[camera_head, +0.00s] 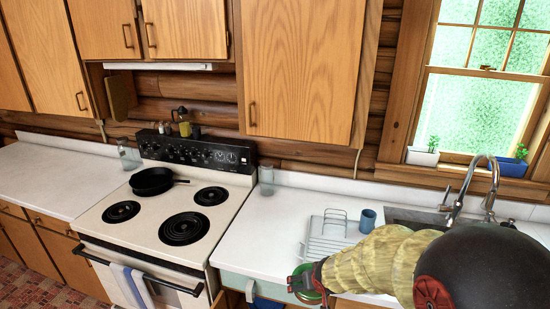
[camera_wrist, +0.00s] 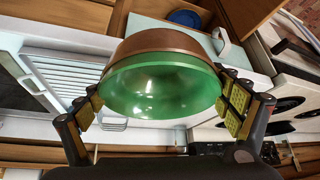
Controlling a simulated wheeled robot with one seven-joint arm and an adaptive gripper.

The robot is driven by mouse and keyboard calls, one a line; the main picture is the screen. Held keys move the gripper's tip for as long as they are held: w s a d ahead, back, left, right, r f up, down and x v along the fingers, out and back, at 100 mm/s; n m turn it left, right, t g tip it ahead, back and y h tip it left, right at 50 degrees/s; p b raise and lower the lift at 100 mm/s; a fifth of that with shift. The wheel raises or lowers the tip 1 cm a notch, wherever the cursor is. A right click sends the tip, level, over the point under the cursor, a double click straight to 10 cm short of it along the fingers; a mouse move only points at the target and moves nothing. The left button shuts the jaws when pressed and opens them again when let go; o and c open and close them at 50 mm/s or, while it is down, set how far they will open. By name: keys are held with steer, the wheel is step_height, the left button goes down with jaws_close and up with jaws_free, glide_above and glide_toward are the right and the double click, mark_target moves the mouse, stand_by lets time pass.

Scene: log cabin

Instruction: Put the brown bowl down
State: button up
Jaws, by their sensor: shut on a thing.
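The brown bowl (camera_wrist: 165,42) is brown outside and green inside. In the wrist view it sits between the yellow-padded fingers of my gripper (camera_wrist: 160,103), which is shut on it, with the green inside facing the camera. In the head view the green inside of the bowl (camera_head: 305,291) shows beside my gripper (camera_head: 312,276), at the counter's front edge near the dish rack. My arm hides part of the counter there. I cannot tell from these views whether the bowl touches anything below it.
A white dish rack (camera_head: 329,234) and a blue-grey cup (camera_head: 367,220) stand on the white counter (camera_head: 260,237), left of the sink (camera_head: 410,218). The stove (camera_head: 165,220) holds a black pan (camera_head: 152,181). A pale green front (camera_head: 236,284) and a blue round thing (camera_wrist: 184,18) lie below the counter.

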steer(key=shift+w+d+f, duration=0.2)
steer(key=shift+f, duration=0.05)
steer(key=shift+d+f, duration=0.2)
steer(key=shift+f, duration=0.05)
steer(key=shift+w+d+f+b, duration=0.1)
steer(key=shift+d+f+b, duration=0.35)
steer(key=shift+d+f, duration=0.05)
steer(key=d+f+b, duration=0.1)
steer(key=d+f, duration=0.3)
steer(key=d, duration=0.1)
steer(key=shift+s+d+m+b, duration=0.2)
steer(key=shift+d+m+b, duration=0.1)
steer(key=shift+m+b, duration=0.1)
steer(key=shift+w+a+r+n, duration=0.1)
steer(key=shift+w+a+n, duration=0.05)
steer(key=shift+n, duration=0.25)
steer(key=shift+a+f, duration=0.2)
steer(key=shift+s+a+f, duration=0.1)
steer(key=shift+s+f, duration=0.1)
steer(key=shift+f, duration=0.1)
steer(key=shift+f, duration=0.1)
